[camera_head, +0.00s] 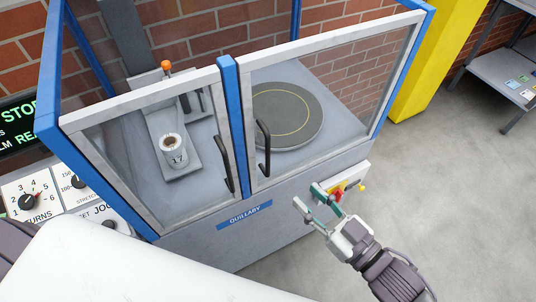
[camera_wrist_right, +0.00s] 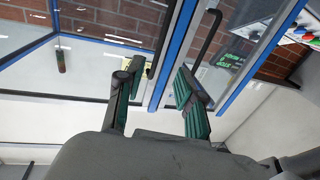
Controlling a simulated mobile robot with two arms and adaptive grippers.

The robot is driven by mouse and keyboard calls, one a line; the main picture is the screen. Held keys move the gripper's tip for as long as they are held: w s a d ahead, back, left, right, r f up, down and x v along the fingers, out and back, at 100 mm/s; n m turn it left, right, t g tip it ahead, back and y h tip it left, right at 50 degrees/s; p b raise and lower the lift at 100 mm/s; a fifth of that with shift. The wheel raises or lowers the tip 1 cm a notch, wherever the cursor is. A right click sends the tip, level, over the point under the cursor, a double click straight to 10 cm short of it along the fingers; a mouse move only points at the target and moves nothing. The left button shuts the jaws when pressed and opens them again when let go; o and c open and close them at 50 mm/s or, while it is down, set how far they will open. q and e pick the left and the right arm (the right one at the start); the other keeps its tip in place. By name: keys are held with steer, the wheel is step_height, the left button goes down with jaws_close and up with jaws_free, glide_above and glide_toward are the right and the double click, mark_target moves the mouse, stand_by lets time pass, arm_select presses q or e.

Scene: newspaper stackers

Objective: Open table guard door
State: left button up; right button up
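The table guard is a blue-framed enclosure with two clear, light-framed doors. The left guard door (camera_head: 148,103) and right guard door (camera_head: 320,56) both look shut, meeting at the blue centre post (camera_head: 231,105). Each has a black handle near that post: the left handle (camera_head: 227,165) and right handle (camera_head: 264,149). My right gripper (camera_head: 307,195) is open and empty, in front of the guard, below and right of the right handle. In the right wrist view its fingers (camera_wrist_right: 157,88) are spread, with the guard doors beyond. My left gripper is not in view.
Inside the guard are a round dark turntable (camera_head: 286,115) and a cup-like part (camera_head: 173,149) marked 17. A panel with red and yellow controls (camera_head: 343,190) is beside my right gripper. A knob panel (camera_head: 57,200) is at left.

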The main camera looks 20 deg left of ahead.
mark_target(269, 158)
steer(key=p+x, duration=0.3)
steer(key=x, duration=0.9)
steer(key=shift+w+a+r, duration=0.15)
steer(key=shift+a, duration=0.15)
steer(key=shift+w+a+p, duration=0.3)
steer(key=shift+a, duration=0.15)
jaws_close()
